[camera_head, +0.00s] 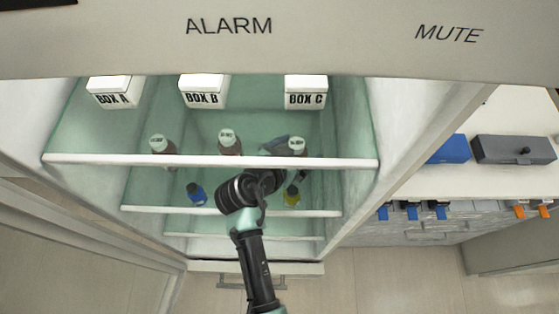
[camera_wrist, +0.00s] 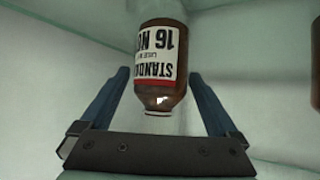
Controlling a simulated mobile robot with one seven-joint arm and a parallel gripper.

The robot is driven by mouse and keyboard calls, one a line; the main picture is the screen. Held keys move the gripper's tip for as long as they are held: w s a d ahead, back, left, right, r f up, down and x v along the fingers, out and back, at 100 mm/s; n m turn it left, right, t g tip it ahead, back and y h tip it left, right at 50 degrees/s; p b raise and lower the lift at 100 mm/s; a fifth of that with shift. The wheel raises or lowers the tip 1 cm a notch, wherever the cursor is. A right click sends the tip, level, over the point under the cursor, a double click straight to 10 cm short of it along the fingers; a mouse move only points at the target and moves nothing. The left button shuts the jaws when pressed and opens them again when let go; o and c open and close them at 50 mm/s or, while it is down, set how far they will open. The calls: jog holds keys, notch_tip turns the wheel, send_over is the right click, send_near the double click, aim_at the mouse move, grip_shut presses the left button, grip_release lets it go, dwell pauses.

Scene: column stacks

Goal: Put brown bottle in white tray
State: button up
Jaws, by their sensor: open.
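A brown bottle (camera_wrist: 160,92) with a white and red label reading "STANDARD 16" shows upside down in the wrist view. It stands between the two blue fingers of my gripper (camera_wrist: 161,76). Gaps show on both sides of it, so the fingers are apart from the bottle. In the head view my gripper (camera_head: 280,148) reaches into the cabinet beside the right-hand bottle (camera_head: 296,147) on the shelf, partly hidden by my own arm. I cannot make out a white tray in either view.
Two more bottles, a left one (camera_head: 162,147) and a middle one (camera_head: 229,142), stand behind the front shelf edge (camera_head: 210,161). White boxes A (camera_head: 110,88), B (camera_head: 203,88) and C (camera_head: 305,88) sit above. A blue-capped bottle (camera_head: 196,194) and a yellow one (camera_head: 292,196) are lower.

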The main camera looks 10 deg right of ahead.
jog(key=b+v, duration=0.2)
jog(key=v, duration=0.8)
jog(key=shift+a+f+b, duration=0.15)
jog(key=shift+a+b, duration=0.05)
jog(key=shift+b, duration=0.15)
jog(key=shift+o, duration=0.3)
jog(key=shift+s+a, duration=0.15)
jog(key=shift+s, duration=0.1)
jog(key=p+x, duration=0.2)
jog(key=x, duration=0.2)
jog(key=p+x, duration=0.2)
jog(key=x, duration=0.2)
jog(key=shift+w+r, duration=0.15)
jog(key=shift+r, duration=0.3)
jog(key=shift+s+p+x, duration=0.2)
jog(key=shift+p+x, duration=0.5)
jog(key=shift+x, duration=1.7)
jog(key=shift+f, duration=0.15)
grip_shut()
